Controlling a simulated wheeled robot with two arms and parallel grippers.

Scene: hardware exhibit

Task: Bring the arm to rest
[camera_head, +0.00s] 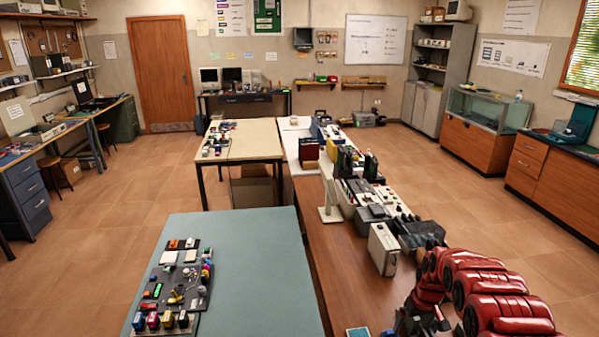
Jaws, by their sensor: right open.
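My right arm (490,292), red with black joints, comes in from the lower right corner and bends over the right part of the brown table. Its gripper (421,322) is at the bottom edge, pointing down over the table's near right side, with dark fingers apart. I see nothing held between them, though the picture's edge cuts the view close there. My left arm and left gripper are not in view.
A brown table (343,272) carries a cream box (383,249) and several dark devices close to my right arm. A teal-topped table (240,250) with small parts stands at the left. Open tiled floor (480,215) lies to the right.

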